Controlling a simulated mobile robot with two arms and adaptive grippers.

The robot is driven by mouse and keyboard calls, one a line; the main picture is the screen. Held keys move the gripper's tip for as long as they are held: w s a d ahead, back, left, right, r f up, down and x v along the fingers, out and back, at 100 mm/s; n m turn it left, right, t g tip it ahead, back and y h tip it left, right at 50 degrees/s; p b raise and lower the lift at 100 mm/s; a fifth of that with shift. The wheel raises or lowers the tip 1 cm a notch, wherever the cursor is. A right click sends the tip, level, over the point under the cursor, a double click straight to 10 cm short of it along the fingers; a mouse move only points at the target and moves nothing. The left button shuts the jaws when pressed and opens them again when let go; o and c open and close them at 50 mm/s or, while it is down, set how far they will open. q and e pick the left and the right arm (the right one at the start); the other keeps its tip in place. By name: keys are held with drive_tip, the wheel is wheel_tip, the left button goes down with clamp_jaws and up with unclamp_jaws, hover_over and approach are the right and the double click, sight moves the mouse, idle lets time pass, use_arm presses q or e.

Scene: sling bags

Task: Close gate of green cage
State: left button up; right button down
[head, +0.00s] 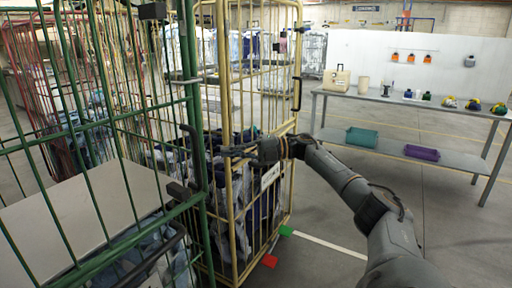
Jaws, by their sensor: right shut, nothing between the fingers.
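The green cage (115,245) fills the left of the head view, close to me. Its barred green gate (90,130) shows at the left, with a vertical green post (190,90) at its right side. A dark handle-like bar (191,140) is on that post. My right arm comes in from the lower right, and my right gripper (232,151) reaches left in front of the yellow cage, its tips near the green post. It is shut and holds nothing. Whether the tips touch the post I cannot tell. My left gripper is not in view.
A yellow cage (288,60) with bagged contents stands right behind the green one. A red cage (35,75) is at the far left. A grey table (400,98) with bins on its lower shelf stands at the right. The floor between is clear, with red (269,261) and green markers.

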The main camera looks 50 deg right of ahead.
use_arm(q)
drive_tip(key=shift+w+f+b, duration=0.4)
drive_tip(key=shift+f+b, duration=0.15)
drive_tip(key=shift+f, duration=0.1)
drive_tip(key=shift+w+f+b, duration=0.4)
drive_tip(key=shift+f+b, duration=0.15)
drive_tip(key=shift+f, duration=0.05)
use_arm(e)
drive_tip(key=d, duration=0.7)
drive_tip(key=shift+s+d+f, duration=0.15)
drive_tip(key=shift+d+f, duration=0.1)
drive_tip(key=shift+d, duration=0.15)
